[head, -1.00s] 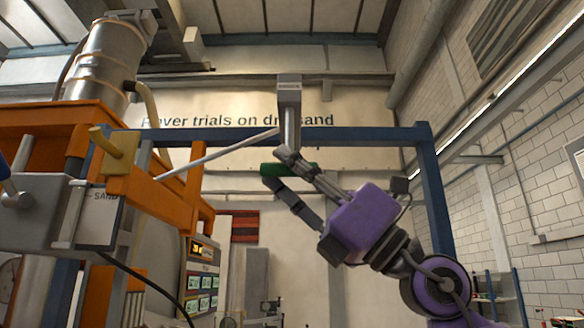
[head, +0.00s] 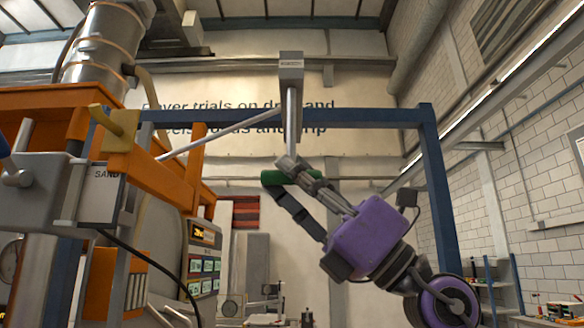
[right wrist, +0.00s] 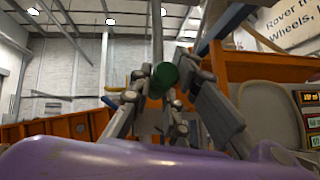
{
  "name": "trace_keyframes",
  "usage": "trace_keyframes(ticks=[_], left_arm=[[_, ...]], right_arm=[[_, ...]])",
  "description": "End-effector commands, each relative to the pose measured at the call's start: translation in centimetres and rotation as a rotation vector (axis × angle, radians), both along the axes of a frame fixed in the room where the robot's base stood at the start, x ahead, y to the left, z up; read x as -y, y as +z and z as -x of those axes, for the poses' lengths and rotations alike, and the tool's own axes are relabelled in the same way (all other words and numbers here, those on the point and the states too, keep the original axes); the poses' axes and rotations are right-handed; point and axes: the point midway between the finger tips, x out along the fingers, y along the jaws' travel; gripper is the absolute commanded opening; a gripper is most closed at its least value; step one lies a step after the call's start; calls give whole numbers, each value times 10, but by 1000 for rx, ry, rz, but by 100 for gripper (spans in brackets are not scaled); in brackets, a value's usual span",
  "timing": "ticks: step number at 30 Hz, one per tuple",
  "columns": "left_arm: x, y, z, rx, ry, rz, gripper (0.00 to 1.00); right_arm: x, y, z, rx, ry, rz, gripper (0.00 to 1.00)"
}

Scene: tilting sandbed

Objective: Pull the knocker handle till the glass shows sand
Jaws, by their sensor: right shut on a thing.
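The knocker handle (head: 274,179) is a short green bar hanging below a grey box (head: 291,66) on a pale rod. My right gripper (head: 280,178) reaches up from the lower right with its fingers closed around the handle. In the right wrist view the green handle (right wrist: 164,76) shows end-on between the fingers. My left gripper is not in view.
A blue frame beam (head: 360,117) crosses behind the rod, with a blue post (head: 440,190) on the right. An orange frame (head: 165,165) and a lit display panel (head: 205,260) stand at the left. A slanting pale bar (head: 225,135) runs to the grey box.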

Motion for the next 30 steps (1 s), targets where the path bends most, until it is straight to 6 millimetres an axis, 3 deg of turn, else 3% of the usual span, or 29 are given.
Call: trace_keyframes(ticks=[2,3,7,19,30], left_arm=[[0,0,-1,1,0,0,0],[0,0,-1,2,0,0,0],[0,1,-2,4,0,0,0],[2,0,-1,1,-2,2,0],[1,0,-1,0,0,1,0]], right_arm=[[-4,-6,-1,-9,8,13,0],[-4,-7,-1,-10,8,14,19],[-4,-6,-2,-9,6,13,36],[2,-8,-1,-6,3,10,36],[52,-58,9,-10,2,10,36]])
